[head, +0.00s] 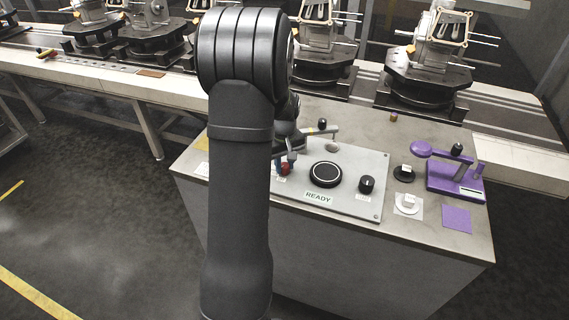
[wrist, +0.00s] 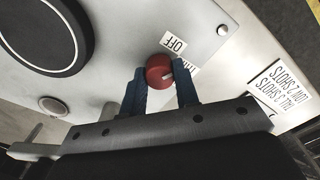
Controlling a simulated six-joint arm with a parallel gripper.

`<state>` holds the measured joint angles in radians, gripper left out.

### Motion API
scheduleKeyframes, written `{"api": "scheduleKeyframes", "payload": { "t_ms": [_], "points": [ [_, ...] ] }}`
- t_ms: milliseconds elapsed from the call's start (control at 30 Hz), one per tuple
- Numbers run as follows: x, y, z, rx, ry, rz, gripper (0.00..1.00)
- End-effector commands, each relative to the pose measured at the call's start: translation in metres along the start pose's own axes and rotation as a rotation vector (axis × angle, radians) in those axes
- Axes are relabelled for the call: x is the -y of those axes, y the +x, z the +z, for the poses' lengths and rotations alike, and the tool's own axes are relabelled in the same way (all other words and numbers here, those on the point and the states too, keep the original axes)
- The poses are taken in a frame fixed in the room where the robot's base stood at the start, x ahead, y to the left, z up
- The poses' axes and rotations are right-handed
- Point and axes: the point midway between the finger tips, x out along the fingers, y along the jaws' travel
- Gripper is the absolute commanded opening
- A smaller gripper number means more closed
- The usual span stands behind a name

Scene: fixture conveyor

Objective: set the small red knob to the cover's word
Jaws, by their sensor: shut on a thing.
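The small red knob (wrist: 159,70) sits on the light panel, between the two blue fingers of my gripper (wrist: 161,88) in the wrist view. My gripper is shut on it. A white pointer mark shows on the knob's lower right side. A label reading OFF (wrist: 174,45) is just above and right of the knob. A second label (wrist: 191,70) is partly hidden behind the right finger. In the head view the red knob (head: 285,168) shows beside my arm. A label reading READY (head: 318,197) is on the panel's front edge.
The panel also carries a large black disc (head: 326,174) and a black knob (head: 366,184). A purple device (head: 455,175) stands at the right. A white sign about shots (wrist: 273,88) lies right of the gripper. The conveyor (head: 500,112) with metal fixtures runs behind.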

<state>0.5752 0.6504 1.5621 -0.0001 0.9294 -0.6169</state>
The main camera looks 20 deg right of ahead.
Motion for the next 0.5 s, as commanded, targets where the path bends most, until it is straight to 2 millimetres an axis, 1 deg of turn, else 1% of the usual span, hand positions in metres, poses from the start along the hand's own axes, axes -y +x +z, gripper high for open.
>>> {"api": "scheduleKeyframes", "payload": {
  "t_ms": [200,500],
  "points": [
    [-0.0002,-0.0005,-0.0003,-0.001,0.201,0.000,0.05],
    [-0.0004,-0.0006,-0.0003,-0.001,0.421,0.000,0.05]
  ]
}}
